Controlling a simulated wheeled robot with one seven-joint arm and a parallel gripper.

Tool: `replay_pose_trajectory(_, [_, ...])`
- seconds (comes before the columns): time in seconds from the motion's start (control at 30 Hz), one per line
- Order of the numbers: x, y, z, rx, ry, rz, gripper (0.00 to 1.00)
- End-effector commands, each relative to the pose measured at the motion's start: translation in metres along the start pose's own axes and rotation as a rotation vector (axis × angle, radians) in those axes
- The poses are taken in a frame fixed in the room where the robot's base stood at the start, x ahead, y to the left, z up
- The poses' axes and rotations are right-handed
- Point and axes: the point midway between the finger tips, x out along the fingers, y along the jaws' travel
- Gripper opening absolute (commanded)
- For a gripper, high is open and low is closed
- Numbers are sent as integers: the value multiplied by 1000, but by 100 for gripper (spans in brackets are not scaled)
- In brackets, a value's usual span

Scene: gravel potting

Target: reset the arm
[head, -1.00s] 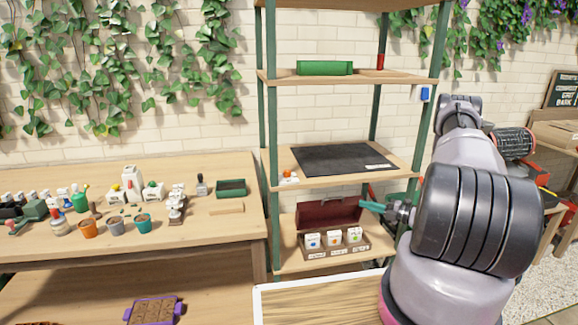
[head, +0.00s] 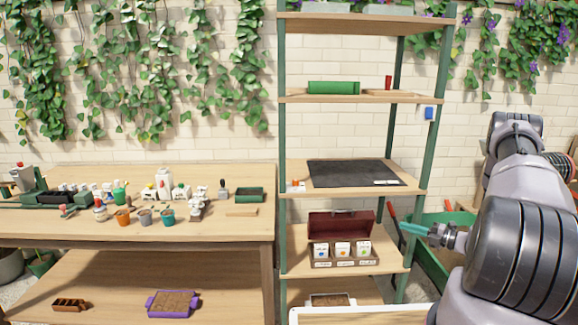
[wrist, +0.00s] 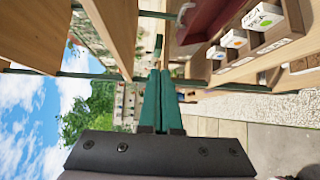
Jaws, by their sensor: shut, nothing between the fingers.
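My gripper (head: 414,229) has teal fingers and is at the right of the head view, to the right of the shelf rack (head: 284,140). It is shut and empty, clear of the shelves. In the wrist view my gripper (wrist: 160,75) shows its two fingers pressed together, pointing along the shelves, with no thing between them. My arm reaches in from the right edge of the head view.
A bench (head: 80,228) with pots stands left.

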Motion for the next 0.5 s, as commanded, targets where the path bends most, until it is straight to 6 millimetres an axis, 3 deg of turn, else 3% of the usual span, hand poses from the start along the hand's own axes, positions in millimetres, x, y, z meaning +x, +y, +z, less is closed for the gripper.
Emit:
replay_pose_trajectory(0.27, [12,43,-4,-143,90,-33,0])
replay_pose_trajectory(0.5, [30,103,-19,-361,231,-72,0])
